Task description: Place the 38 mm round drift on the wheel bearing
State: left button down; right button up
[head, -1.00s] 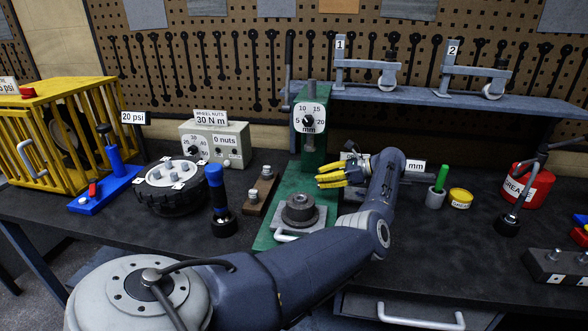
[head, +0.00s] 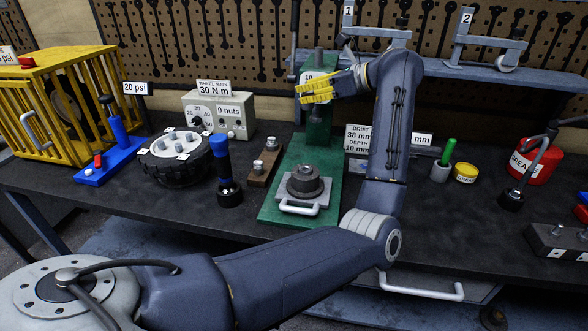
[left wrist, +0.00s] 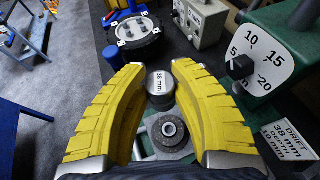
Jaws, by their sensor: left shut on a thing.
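My left gripper (head: 305,90) is raised in front of the press's dial, its yellow fingers pointing left. In the head view I cannot make out the drift. The wheel bearing (head: 305,180), a dark ring-shaped part, sits on a grey plate on the green press base. The left wrist view shows the bearing (left wrist: 169,131) below the drift, clearly apart from it. My right gripper is not in view.
The green press (head: 318,125) stands close behind the gripper, with a sign (head: 358,138) reading drift 38 mm, depth 10 mm. A wheel (head: 178,158), a blue-handled tool (head: 225,170) and a bolt block (head: 265,163) stand left. A grease tin (head: 537,163) is at right.

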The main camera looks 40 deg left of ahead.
pick_arm(q)
jog(key=shift+f+t, duration=0.3)
notch_tip(320, 180, down, 19)
jog(key=shift+f, duration=0.15)
dwell(0.6)
jog(key=shift+f, duration=0.15)
jog(key=c, duration=1.1)
grip_release()
jog(key=shift+c, duration=0.2)
jog(key=v, duration=0.7)
jog(key=shift+d+r, duration=0.2)
jog(key=shift+r, duration=0.05)
